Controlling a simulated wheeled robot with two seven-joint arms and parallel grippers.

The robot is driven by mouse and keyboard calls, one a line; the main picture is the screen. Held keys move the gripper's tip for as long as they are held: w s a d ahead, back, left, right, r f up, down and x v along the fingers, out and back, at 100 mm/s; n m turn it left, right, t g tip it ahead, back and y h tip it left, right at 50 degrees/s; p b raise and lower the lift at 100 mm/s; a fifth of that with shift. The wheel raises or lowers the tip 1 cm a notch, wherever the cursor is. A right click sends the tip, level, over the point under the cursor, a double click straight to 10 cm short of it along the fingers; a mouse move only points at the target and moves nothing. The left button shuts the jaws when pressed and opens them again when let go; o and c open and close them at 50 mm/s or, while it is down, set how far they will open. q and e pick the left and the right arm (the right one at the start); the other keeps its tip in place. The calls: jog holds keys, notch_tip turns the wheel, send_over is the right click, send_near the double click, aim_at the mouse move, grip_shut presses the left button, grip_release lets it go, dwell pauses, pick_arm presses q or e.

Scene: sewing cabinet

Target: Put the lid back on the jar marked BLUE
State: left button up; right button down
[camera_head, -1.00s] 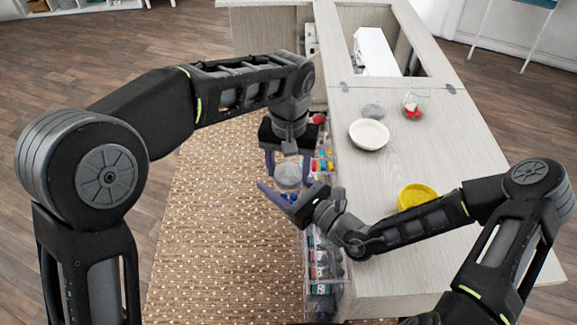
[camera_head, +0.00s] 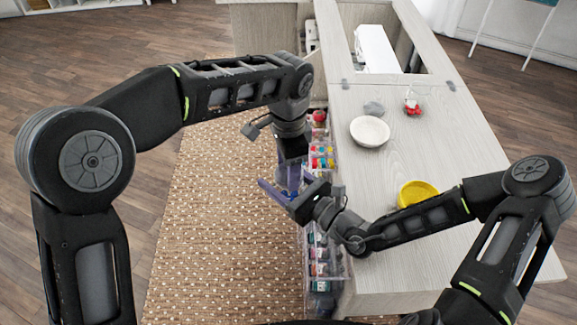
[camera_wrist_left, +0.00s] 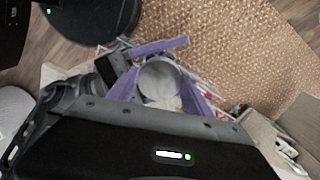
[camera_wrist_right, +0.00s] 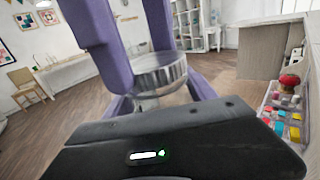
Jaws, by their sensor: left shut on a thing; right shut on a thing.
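My left gripper (camera_head: 291,180) is shut on a round grey metal lid (camera_wrist_left: 160,80), its purple fingers coming down from above. My right gripper (camera_head: 283,194) is shut on a clear glass jar (camera_wrist_right: 160,98), with its fingers either side of the jar below the lid. In the right wrist view the lid (camera_wrist_right: 160,72) sits level on or just over the jar's mouth; I cannot tell whether it is seated. The two grippers meet above the patterned rug, left of the cabinet. In the head view they mostly hide the lid and jar. No marking is readable.
The cabinet top (camera_head: 440,150) holds a white bowl (camera_head: 370,131), a yellow bowl (camera_head: 418,194), a grey disc (camera_head: 373,107) and a glass jar with red contents (camera_head: 412,107). Clear trays (camera_head: 320,160) of sewing items and a red pincushion (camera_head: 319,116) line the cabinet's left side, close to the grippers.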

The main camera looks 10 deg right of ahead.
pick_arm(q)
jog(key=m, duration=0.5)
jog(key=shift+w+m, duration=0.1)
jog(key=shift+m, duration=0.2)
jog(key=m, duration=0.8)
jog(key=shift+w, duration=0.1)
jog(key=m, duration=0.8)
jog(key=shift+d, duration=0.1)
jog(key=m, duration=0.8)
jog(key=shift+d+m, duration=0.1)
jog(key=shift+m, duration=0.2)
